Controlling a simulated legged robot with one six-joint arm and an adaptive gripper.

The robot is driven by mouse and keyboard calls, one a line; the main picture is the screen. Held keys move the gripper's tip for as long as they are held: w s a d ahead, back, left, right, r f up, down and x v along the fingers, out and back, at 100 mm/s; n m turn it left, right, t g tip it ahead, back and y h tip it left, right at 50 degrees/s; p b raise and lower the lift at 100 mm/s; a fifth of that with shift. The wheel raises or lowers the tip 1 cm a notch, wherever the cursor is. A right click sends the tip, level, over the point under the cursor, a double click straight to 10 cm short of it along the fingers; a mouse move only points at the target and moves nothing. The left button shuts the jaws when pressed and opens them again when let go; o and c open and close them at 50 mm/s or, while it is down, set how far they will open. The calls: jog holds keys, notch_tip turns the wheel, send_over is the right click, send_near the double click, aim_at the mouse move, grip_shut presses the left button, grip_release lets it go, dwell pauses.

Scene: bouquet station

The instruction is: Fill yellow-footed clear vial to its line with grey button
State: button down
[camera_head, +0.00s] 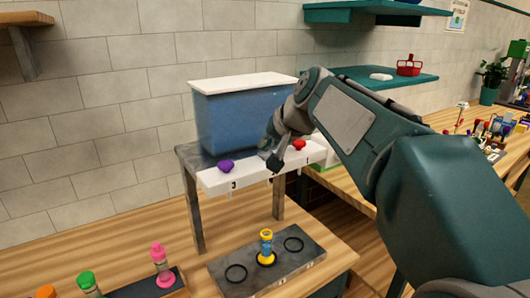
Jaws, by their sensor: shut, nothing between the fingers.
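The yellow-footed clear vial (266,247) stands upright on the middle ring of a dark grey plate, below the dispenser. It is too small to tell its line or any liquid level. The dispenser has a blue tank (245,122) with a white lid, and a white front ledge (213,182) bearing buttons. A purple button (226,166) is on the left and a red button (299,145) on the right. My gripper (275,165) is shut and empty at the ledge's middle, between them. The grey button is not clearly visible there; my gripper covers that spot, and I cannot tell whether it touches.
The dark plate (225,287) has an empty ring on each side of the vial. Orange, green and pink (160,262) vials stand at the lower left. My arm fills the right side. Teal shelves (375,76) hang on the back wall.

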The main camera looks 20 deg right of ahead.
aim_at(266, 153)
jog(key=shift+f, duration=0.45)
dwell(0.6)
jog(key=shift+r, duration=1)
jog(key=shift+r, duration=2.55)
